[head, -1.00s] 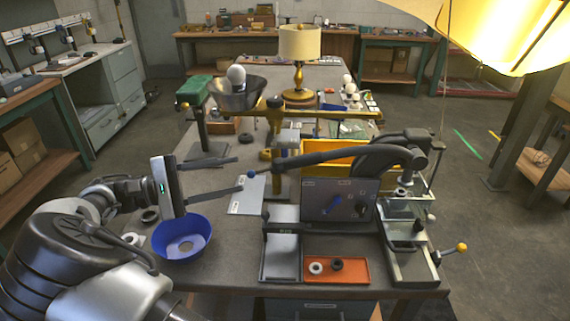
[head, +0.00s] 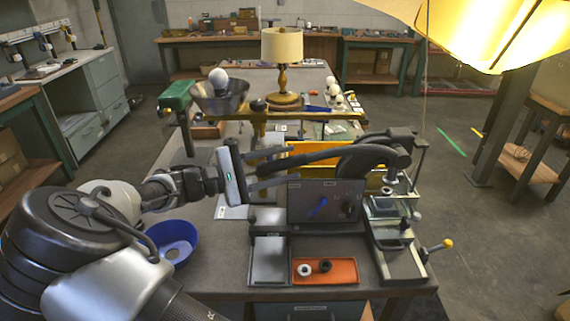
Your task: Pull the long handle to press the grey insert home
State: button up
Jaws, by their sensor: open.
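The long dark grey handle (head: 325,161) reaches left from the head of the bench press (head: 385,142) on the right of the table. Its free end is by my gripper (head: 286,170). My gripper is open, with its two fingers pointing right, one above and one below the handle's end as seen here. I cannot tell whether they touch it. Below the press head, a small grey piece (head: 384,204) that may be the insert sits in the fixture. Its exact seating is too small to tell.
A grey panel (head: 308,203) stands below the handle. In front are an orange tray (head: 340,277) with small rings and a grey tray (head: 270,262). A blue bowl (head: 185,233) is at left. A brass bar (head: 330,115) and lamp (head: 283,62) stand behind.

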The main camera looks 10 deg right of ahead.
jog(key=shift+d, duration=0.3)
grip_shut()
jog(key=shift+r, duration=0.15)
